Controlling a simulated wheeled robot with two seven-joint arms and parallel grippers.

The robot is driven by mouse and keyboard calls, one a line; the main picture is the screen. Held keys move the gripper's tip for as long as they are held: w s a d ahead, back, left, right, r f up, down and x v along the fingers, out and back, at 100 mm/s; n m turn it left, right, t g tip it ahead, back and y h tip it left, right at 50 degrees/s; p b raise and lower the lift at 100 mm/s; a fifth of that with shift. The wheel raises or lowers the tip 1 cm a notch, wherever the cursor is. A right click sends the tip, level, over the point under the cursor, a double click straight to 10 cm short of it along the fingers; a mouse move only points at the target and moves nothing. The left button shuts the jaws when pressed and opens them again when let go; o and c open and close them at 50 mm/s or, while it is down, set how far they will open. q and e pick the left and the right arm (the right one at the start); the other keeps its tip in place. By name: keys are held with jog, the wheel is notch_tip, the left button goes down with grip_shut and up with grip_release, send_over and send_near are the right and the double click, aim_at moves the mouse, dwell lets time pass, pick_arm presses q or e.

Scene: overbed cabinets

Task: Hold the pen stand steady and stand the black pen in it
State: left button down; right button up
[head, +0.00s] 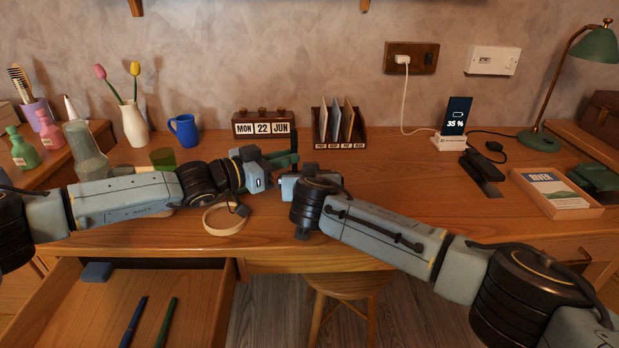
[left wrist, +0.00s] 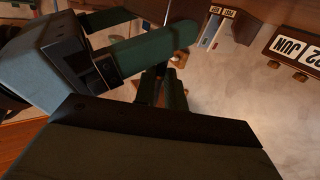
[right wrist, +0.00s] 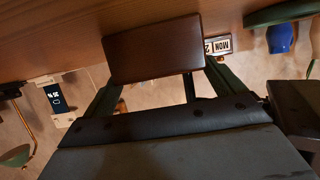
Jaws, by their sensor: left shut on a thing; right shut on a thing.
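The pen stand is a dark brown block (right wrist: 152,48) in the right wrist view, held between the green fingers of my right gripper (right wrist: 155,80). In the head view my right gripper's own wrist hides the stand. My left gripper (head: 286,158) is in the middle of the desk, just beyond the right wrist. In the left wrist view its fingers (left wrist: 160,88) are close together on something thin. The right gripper's green finger also crosses the left wrist view, near the left gripper.
A calendar (head: 264,124) and a letter rack (head: 338,128) stand behind the grippers. A wooden ring (head: 226,219) lies in front of the left arm. The open drawer (head: 90,315) holds a blue pen (head: 133,322) and a green pen (head: 166,322).

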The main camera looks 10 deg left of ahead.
pick_arm(q)
jog(key=c, duration=1.4)
grip_release()
jog(key=shift+f, duration=0.25)
jog(key=v, duration=1.2)
jog(key=shift+r, duration=0.2)
pick_arm(e)
jog(key=o, duration=0.7)
